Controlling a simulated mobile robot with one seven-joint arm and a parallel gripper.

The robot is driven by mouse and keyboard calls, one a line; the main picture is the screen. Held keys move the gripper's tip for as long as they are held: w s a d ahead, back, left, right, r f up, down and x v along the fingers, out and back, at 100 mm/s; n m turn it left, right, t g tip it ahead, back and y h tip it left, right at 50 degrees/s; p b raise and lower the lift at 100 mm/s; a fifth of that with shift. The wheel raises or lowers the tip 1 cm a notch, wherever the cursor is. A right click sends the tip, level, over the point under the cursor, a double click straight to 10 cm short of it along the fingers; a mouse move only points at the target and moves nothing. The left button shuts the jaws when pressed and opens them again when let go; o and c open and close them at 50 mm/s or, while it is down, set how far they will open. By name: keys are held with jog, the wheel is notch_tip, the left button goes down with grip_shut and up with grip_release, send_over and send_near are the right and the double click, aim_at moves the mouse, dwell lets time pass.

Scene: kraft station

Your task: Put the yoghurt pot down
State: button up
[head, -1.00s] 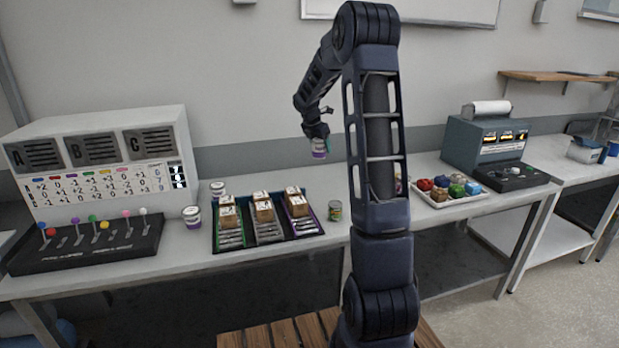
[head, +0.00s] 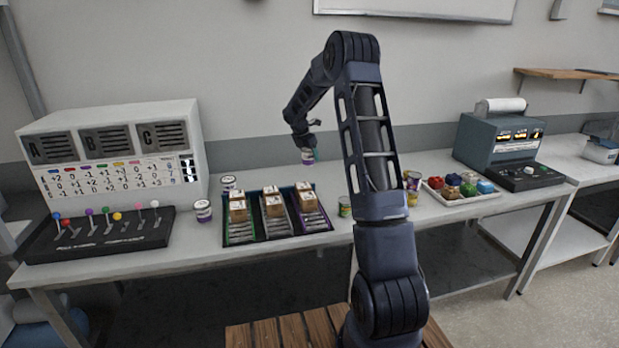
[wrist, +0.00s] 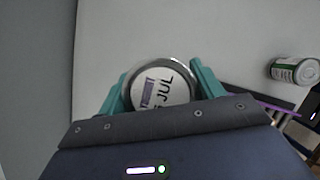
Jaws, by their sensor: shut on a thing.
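The yoghurt pot (head: 308,158) is a small white pot with a purple band, held in my gripper (head: 304,146) above the table near the wall, behind the right end of the dark tray. In the wrist view my gripper's teal fingers (wrist: 160,92) are shut on the pot's two sides. The pot's lid (wrist: 163,90) faces the camera and shows a printed date with "JUL". The pot's underside and its exact gap to the table are hidden.
The dark three-lane tray (head: 263,240) holds several small boxes.

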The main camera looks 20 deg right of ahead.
notch_tip(320, 180, down, 11)
jog(key=shift+f, duration=0.1)
dwell(0.5)
jog(key=shift+f, duration=0.15)
jog(key=o, duration=1.1)
